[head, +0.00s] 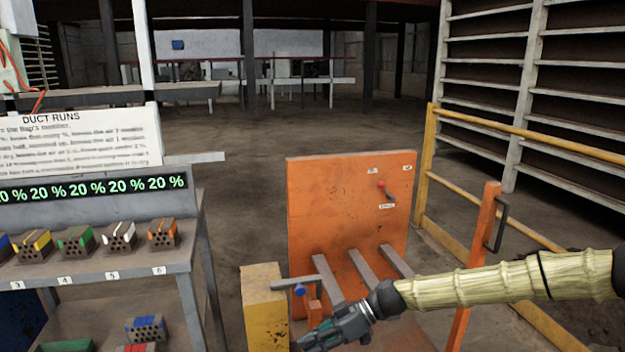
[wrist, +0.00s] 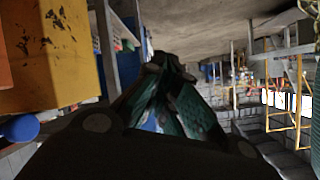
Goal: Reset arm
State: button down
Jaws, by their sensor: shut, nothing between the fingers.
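My gripper (head: 318,343) is at the bottom middle of the head view, on the end of my arm, which reaches in from the right edge. It is in front of an orange machine (head: 345,200) with grey bars. In the wrist view my gripper (wrist: 160,90) is dark, with its fingers together and nothing between them. A blue knob (head: 299,290) on a grey lever is close above it in the head view; a blue knob also shows at the left edge of the wrist view (wrist: 20,128).
A yellow block (head: 263,310) stands just left of my gripper. At left is a shelf unit (head: 110,268) with several colour-marked hollow bricks (head: 118,237). An orange post (head: 478,260) and yellow rails (head: 560,140) stand at right. The floor (head: 260,180) behind is open.

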jog(key=s+a+f+m+h, duration=0.1)
jog(key=s+a+f+m, duration=0.2)
jog(key=s+f, duration=0.4)
jog(key=s+d+f+m+t+h, duration=0.1)
jog(key=s+d+f+m+h, duration=0.25)
jog(key=s+f, duration=0.65)
jog(key=s+d+f+m+h, duration=0.2)
jog(key=s+d+f+m, duration=0.15)
jog(key=s+f, duration=0.55)
jog(key=s+d+f+m+t+h, duration=0.1)
jog(key=s+d+m+h, duration=0.3)
jog(key=d, duration=0.5)
jog(key=s+d+f+m+t+h, duration=0.1)
jog(key=s+d+m+h, duration=0.1)
jog(key=s+d, duration=0.55)
notch_tip(320, 180, up, 14)
jog(key=w+d+p, duration=0.1)
jog(key=d+p, duration=0.1)
jog(key=p, duration=1.2)
jog(key=shift+w+d+r, duration=0.15)
jog(key=shift+w+r, duration=0.05)
jog(key=shift+r, duration=0.05)
jog(key=shift+s, duration=0.1)
